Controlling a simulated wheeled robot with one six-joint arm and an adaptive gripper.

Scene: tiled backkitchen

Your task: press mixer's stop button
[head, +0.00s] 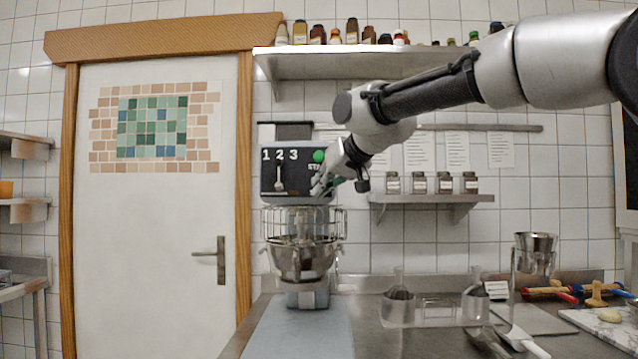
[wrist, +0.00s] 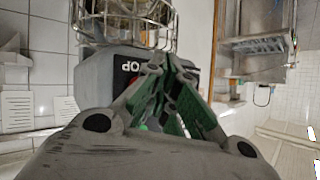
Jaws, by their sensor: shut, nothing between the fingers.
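The mixer (head: 285,172) stands on the counter by the door, with a dark front panel marked 1 2 3, a round green button (head: 319,156) and partly hidden lettering. A bit of the red stop button (wrist: 133,83) shows beside the fingers, next to the letters "OP". I cannot tell whether the fingertips touch it.
A small wall shelf (head: 430,199) with spice jars is right of the mixer. A closed white door (head: 150,240) is at left.

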